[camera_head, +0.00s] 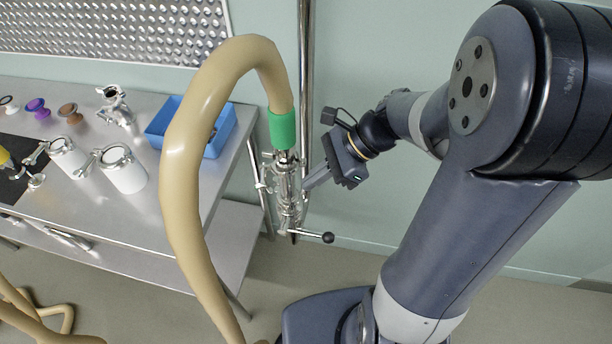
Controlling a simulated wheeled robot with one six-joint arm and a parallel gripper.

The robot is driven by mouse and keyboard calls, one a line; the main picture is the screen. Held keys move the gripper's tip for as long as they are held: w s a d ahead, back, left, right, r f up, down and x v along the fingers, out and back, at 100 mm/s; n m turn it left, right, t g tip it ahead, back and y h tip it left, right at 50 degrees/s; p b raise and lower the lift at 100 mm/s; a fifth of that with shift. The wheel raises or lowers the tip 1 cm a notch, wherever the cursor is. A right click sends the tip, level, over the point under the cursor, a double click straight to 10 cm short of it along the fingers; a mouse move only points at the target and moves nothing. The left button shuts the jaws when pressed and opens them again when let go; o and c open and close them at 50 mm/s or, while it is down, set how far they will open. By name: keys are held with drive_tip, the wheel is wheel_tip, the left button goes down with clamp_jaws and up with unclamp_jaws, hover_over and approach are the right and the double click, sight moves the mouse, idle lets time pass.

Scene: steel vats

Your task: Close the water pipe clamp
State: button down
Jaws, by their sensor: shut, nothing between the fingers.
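A thick beige hose (183,150) arches over and ends in a green band (282,130) at a vertical steel pipe fitting. The water pipe clamp (283,164) appears to be the steel ring piece just below the green band. It is small here, and I cannot tell whether it is open or closed. My gripper (306,186) is just right of the fitting, pointing left, with its fingers shut and empty. I cannot tell whether the fingertips touch the steel.
A lever with a black knob (327,238) sticks out right at the fitting's bottom. A vertical steel pipe (305,60) rises behind. On the left, a steel table (150,205) holds a blue bin (217,143), white-bodied clamps (124,175) and small fittings. The hose hangs before the table's right end.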

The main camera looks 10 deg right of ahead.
drive_tip(key=shift+a, duration=0.85)
drive_tip(key=shift+w+a+m+t+p, duration=0.1)
drive_tip(key=shift+a+m+t+p, duration=0.75)
drive_tip(key=shift+m, duration=0.35)
drive_tip(key=shift+d, duration=0.15)
